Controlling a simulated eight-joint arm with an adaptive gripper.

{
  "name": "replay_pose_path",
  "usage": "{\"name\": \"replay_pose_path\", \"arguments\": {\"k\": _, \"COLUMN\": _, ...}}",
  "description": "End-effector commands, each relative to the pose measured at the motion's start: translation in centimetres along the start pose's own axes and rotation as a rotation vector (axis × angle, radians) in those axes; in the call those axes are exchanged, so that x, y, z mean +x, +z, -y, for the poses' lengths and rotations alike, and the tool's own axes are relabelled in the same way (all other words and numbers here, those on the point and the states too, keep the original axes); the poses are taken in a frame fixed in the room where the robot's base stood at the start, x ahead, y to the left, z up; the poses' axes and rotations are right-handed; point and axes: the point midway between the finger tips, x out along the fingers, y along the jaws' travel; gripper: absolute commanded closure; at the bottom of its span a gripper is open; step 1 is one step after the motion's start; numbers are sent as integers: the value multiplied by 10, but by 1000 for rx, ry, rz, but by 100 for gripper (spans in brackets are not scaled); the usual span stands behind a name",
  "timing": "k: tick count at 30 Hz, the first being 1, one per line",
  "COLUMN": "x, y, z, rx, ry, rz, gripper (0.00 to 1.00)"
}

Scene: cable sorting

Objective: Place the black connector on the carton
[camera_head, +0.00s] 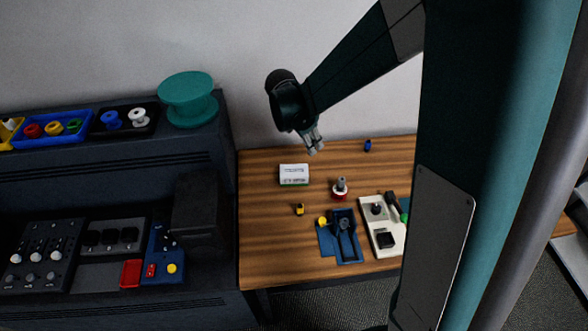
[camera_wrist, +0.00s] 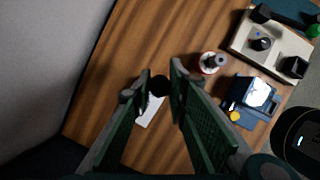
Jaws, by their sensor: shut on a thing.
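The carton (camera_head: 294,172), a small white box with printing and a green lower edge, lies on the wooden table left of centre. It also shows in the wrist view (camera_wrist: 150,112), partly hidden by my left finger. My gripper (camera_head: 314,146) is above the table, higher than the carton and a little to its right in the head view. In the wrist view it is shut on the black connector (camera_wrist: 159,86), a small dark round shape between the fingertips. The connector cannot be made out in the head view.
A red-based grey part (camera_head: 340,187), a yellow-black connector (camera_head: 300,209), a blue connector (camera_head: 367,146), a blue tray (camera_head: 349,256) and a white panel (camera_head: 383,225) are on the table (camera_head: 262,235). A dark console with a green spool (camera_head: 187,97) stands left. Table around the carton is clear.

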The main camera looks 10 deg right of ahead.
Motion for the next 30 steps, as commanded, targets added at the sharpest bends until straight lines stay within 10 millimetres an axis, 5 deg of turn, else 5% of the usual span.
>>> {"name": "replay_pose_path", "arguments": {"k": 10, "x": -24, "y": -42, "z": -30, "rx": -75, "ry": 31, "rz": 0, "gripper": 96}}
{"name": "replay_pose_path", "arguments": {"k": 30, "x": -18, "y": -50, "z": -33, "rx": -82, "ry": 34, "rz": 0, "gripper": 96}}
